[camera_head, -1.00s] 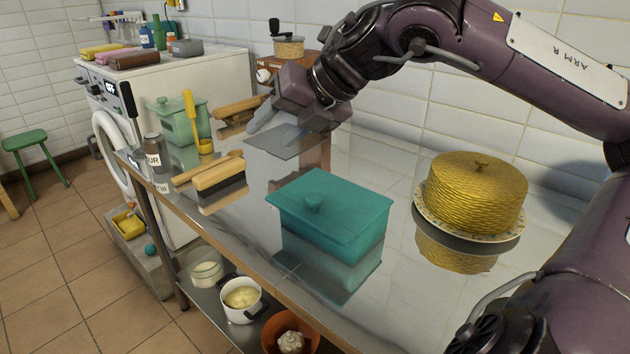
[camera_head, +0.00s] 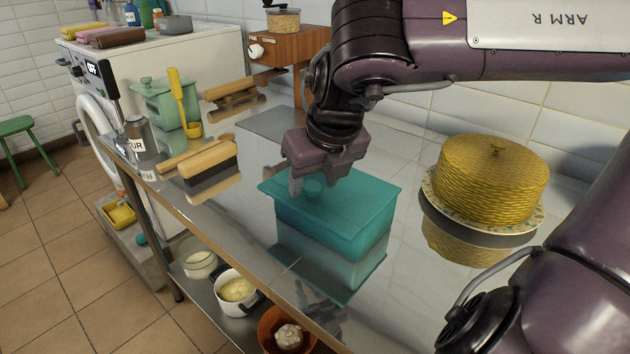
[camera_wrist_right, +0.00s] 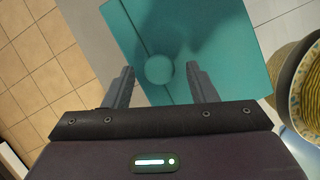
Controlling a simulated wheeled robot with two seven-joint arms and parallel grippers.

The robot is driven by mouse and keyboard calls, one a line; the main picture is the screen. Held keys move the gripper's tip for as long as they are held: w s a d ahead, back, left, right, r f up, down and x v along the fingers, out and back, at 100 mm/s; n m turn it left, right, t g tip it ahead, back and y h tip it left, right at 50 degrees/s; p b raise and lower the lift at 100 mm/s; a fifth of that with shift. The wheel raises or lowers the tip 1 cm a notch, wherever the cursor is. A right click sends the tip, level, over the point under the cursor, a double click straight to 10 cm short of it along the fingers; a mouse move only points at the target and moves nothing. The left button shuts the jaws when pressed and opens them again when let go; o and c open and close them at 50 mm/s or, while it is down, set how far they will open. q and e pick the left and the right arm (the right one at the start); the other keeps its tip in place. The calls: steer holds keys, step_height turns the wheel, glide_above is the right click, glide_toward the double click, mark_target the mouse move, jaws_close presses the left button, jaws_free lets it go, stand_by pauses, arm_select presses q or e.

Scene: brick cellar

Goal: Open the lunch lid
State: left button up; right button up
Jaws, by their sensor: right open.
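The lunch box is a teal box (camera_head: 338,232) on the shiny metal counter. Its flat teal lid (camera_head: 365,195) is on, with a round knob (camera_head: 313,188) on top. My right gripper (camera_head: 312,188) is open above the lid, its fingers pointing down around the knob. In the right wrist view the knob (camera_wrist_right: 159,69) lies between and just beyond the two spread fingers (camera_wrist_right: 159,88); contact cannot be told. The arm hides part of the lid's far edge. My left gripper is not in view.
A yellow woven dome (camera_head: 490,178) on a patterned plate stands right of the box. A wooden-backed brush (camera_head: 207,160), a grey jar (camera_head: 141,138) and a green lidded container (camera_head: 160,102) stand left. A flat grey sheet (camera_head: 275,123) lies behind.

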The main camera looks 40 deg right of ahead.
steer(key=shift+f, duration=0.2)
steer(key=shift+c, duration=0.3)
jaws_close()
steer(key=shift+r, duration=0.15)
